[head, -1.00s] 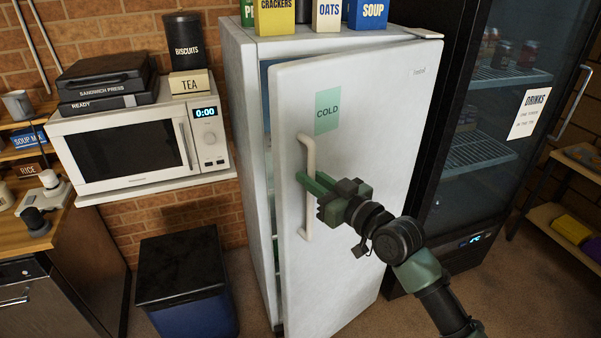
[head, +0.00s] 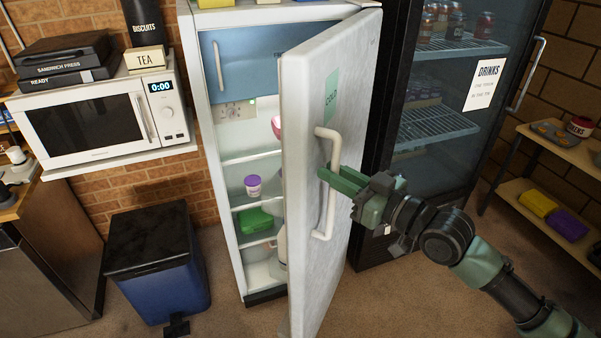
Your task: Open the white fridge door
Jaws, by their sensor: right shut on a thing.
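The white fridge (head: 197,95) stands in the middle of the head view. Its door (head: 303,200), with a green COLD label (head: 331,96), is hinged on the right and stands well open, swung out toward me. My right gripper (head: 345,181) is shut on the door's pale upright handle (head: 330,215). Inside show a blue freezer flap (head: 243,65), a purple-lidded tub (head: 253,185) and a green box (head: 254,220). The door hides the right part of the inside. My left gripper is not in view.
A black-lidded blue bin (head: 160,265) stands on the floor left of the fridge, under a microwave (head: 95,120). A glass-fronted drinks cooler (head: 450,90) stands close on the right. Brown floor is clear in front of the bin and cooler.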

